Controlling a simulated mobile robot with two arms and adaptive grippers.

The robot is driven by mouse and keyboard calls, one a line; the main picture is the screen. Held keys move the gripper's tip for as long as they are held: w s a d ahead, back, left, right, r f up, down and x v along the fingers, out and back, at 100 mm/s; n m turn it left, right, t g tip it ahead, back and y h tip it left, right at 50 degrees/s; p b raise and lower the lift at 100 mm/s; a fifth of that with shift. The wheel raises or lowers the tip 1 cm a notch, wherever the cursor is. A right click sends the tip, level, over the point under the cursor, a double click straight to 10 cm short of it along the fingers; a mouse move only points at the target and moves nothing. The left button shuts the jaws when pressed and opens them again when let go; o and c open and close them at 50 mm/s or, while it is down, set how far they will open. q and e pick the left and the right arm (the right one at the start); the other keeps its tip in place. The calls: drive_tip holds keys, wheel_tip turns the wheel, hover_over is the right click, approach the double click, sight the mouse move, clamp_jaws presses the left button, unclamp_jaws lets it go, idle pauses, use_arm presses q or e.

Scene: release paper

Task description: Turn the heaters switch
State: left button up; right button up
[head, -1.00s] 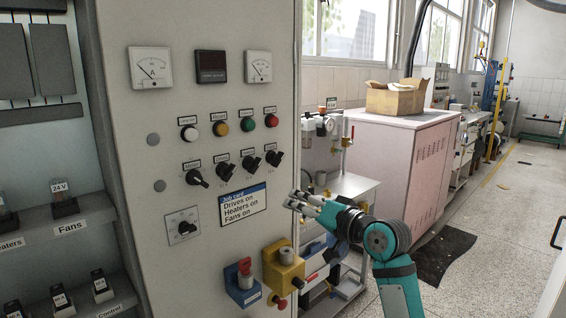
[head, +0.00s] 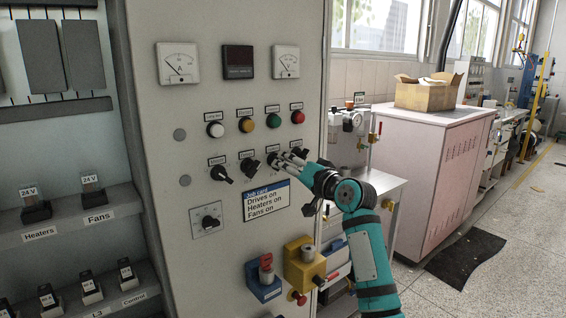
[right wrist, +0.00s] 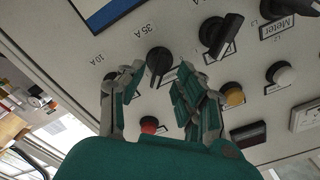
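A row of black rotary switches is on the grey panel (head: 150,110): the first from the left (head: 221,174), the second (head: 250,166), and two more at the right, partly covered by my right gripper (head: 290,158). Their small labels are too blurred in the head view to tell which is heaters. In the right wrist view, which sees the panel upside down, the right gripper (right wrist: 158,84) is open. Its fingers stand either side of the third switch (right wrist: 160,62), marked 35 A; contact cannot be told. Another switch (right wrist: 219,35) is right of the fingers. My left gripper is not in view.
Coloured buttons sit above the switches, including a red one (head: 297,117). A job card (head: 266,200) is below, reading drives, heaters and fans on. A yellow box (head: 305,262) and a blue box (head: 263,283) stick out lower down.

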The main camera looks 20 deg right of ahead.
drive_tip(key=shift+x, duration=1.1)
clamp_jaws()
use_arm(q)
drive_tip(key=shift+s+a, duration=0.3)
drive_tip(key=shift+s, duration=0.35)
